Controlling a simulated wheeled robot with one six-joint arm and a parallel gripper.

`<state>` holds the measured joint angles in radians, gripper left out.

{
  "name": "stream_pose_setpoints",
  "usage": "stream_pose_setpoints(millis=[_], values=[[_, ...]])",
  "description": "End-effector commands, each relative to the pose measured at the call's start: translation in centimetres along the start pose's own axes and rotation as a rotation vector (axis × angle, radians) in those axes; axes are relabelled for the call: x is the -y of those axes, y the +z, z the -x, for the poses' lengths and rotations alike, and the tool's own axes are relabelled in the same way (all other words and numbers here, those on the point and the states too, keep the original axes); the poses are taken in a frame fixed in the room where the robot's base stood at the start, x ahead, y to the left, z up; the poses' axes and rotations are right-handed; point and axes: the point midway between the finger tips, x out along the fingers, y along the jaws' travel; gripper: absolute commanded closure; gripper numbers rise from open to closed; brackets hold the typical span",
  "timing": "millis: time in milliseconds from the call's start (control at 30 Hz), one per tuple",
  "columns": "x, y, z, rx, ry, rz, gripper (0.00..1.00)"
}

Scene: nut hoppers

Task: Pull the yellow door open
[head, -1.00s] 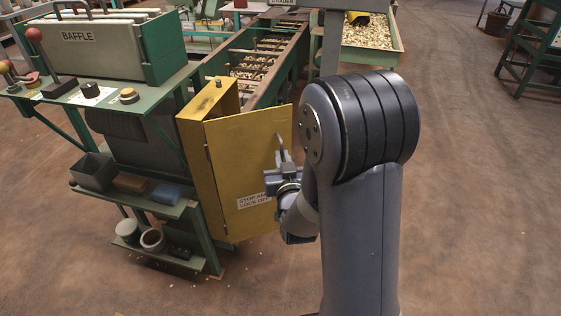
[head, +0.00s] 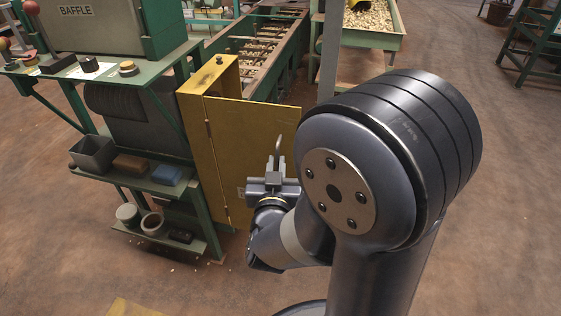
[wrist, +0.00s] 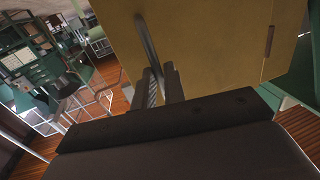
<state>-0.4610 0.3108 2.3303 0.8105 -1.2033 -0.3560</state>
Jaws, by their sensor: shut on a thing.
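The yellow door (head: 235,140) hangs on the yellow box (head: 192,140) at the side of the green machine. It stands swung out, with its free edge away from the box. A grey bar handle (head: 279,148) is on the door's face; the wrist view shows this handle (wrist: 148,42) running down between the fingers. My gripper (head: 274,168) is shut on the handle, in front of the door. The fingers (wrist: 161,84) also show in the wrist view. My wrist hides part of the lower door and most of its label.
The green machine (head: 110,35) marked BAFFLE has a lower shelf with a grey bin (head: 93,154) and blocks, left of the door. A long green conveyor (head: 265,55) runs behind. Open brown floor lies in front and right. A yellow patch (head: 132,308) marks the floor.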

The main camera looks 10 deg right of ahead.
Motion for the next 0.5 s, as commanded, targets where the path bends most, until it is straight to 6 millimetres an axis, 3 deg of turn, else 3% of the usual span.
stream_pose_setpoints(millis=[33, 500], values=[[1.66, -0.24, -0.01, -0.006, -0.03, 0.0, 1.0], [1.9, -0.19, 0.47, -0.006, 0.048, -0.001, 1.0]])
